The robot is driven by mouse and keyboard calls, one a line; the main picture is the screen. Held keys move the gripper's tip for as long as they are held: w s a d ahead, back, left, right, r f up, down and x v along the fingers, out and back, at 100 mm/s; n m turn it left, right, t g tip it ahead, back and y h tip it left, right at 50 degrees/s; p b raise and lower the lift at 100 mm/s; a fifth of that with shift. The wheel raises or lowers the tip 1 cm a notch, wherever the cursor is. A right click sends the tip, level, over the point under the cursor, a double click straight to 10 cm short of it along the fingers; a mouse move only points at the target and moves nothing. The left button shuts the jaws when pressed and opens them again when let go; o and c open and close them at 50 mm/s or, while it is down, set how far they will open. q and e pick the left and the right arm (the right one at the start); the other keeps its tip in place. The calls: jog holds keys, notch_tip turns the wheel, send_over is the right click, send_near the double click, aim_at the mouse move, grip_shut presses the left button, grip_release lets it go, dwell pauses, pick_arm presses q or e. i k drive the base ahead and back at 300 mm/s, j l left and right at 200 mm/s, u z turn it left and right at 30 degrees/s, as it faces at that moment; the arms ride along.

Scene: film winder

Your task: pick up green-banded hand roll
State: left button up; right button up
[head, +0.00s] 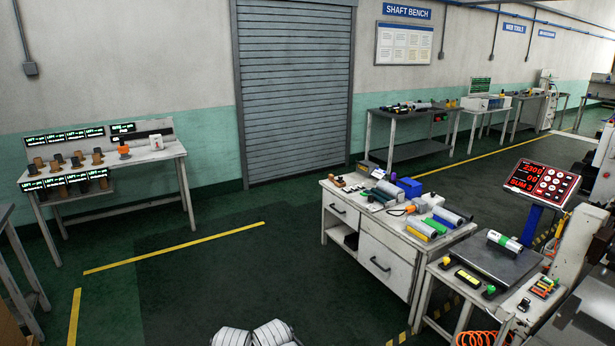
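A roll with a white body, a green band and dark ends (505,241) lies on its side on the dark plate of a scale (486,262) at the right. Another roll with a green part (434,226) lies among several rolls on the white drawer bench (343,228) left of the scale. At this size I cannot tell for sure which of the two is the green-banded hand roll. Neither of my grippers is in view.
A red-lit display (541,179) stands on a blue post behind the scale. The bench also holds a blue box (409,188). A table with cones (96,156) stands at the left wall. The green floor (270,270) left of the bench is largely clear.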

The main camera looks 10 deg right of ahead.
aim_at(493, 236)
jog(key=i+z, duration=0.25)
jog(key=i, duration=0.7)
jog(key=i+j+z, duration=0.25)
jog(key=i, duration=0.7)
jog(key=i+l+z, duration=0.15)
jog(key=i+z, duration=0.65)
jog(key=i, duration=0.2)
jog(key=i+j+z, duration=0.2)
jog(key=i+z, duration=0.45)
jog(key=i, duration=0.8)
